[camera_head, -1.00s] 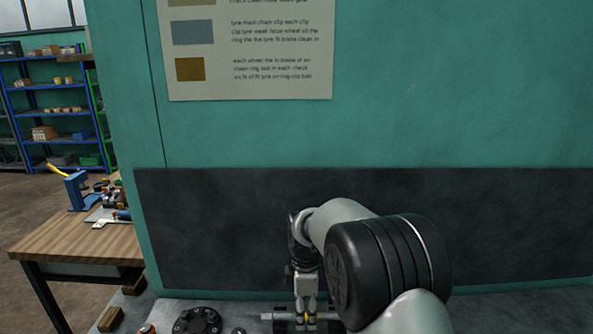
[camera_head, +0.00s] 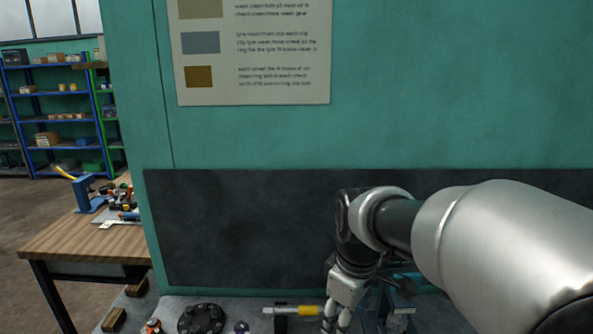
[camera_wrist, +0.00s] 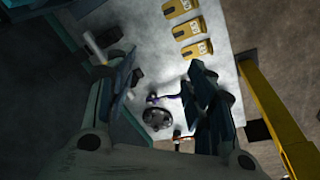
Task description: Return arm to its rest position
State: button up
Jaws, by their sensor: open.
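My arm (camera_head: 500,250) reaches in from the right edge of the head view, with its wrist bent down in front of the dark wall panel. My gripper (camera_head: 336,325) hangs at the bottom edge, just right of a pale rod with a yellow band (camera_head: 293,311) on the grey work surface. Its fingertips are partly cut off there. In the wrist view my gripper (camera_wrist: 165,88) has its two fingers wide apart with nothing between them.
A black round flange (camera_head: 201,319) lies on the grey surface. A wooden bench (camera_head: 85,240) stands left. The teal wall (camera_head: 450,90) is close behind my arm.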

jog(key=s+d+m+t, duration=0.1)
jog(key=s+m, duration=0.4)
jog(key=s, duration=0.5)
jog(key=s+d+r+m+t, duration=0.1)
jog(key=s+d+m, duration=0.3)
jog(key=s, duration=0.7)
jog(key=shift+r+m+t, duration=0.3)
jog(key=shift+m, duration=0.3)
